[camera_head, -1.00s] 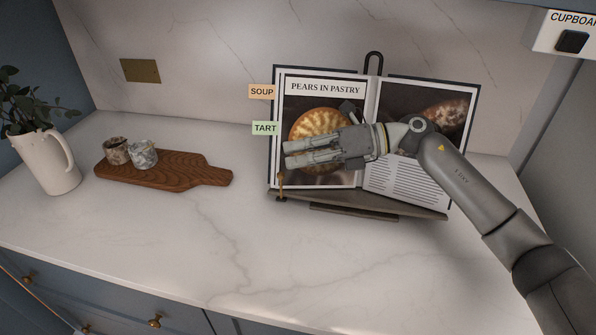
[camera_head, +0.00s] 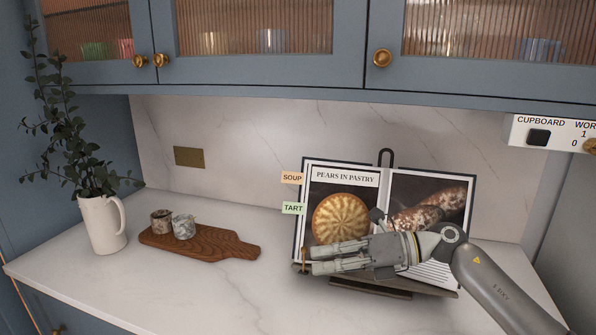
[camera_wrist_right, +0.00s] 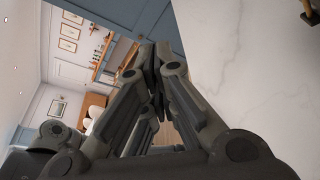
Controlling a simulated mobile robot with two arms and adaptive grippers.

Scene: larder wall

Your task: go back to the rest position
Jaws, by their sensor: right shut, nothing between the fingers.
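My right gripper (camera_head: 306,261) is in front of the lower part of an open cookbook (camera_head: 343,178) on a stand, its fingers pointing left and shut with nothing between them. It hides the lower left page and part of the text on the right page. The closed fingers also show in the right wrist view (camera_wrist_right: 150,58), with the pale counter to their right. I cannot tell from the head view whether the gripper touches the book. My left gripper is in neither view.
A wooden board (camera_head: 215,245) with two small cups stands left of the book, beside a white jug (camera_head: 101,224) of leafy stems. Blue wall cupboards (camera_head: 270,80) hang above. A white switch panel (camera_head: 555,133) is at the upper right. The marble counter (camera_head: 200,290) in front is clear.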

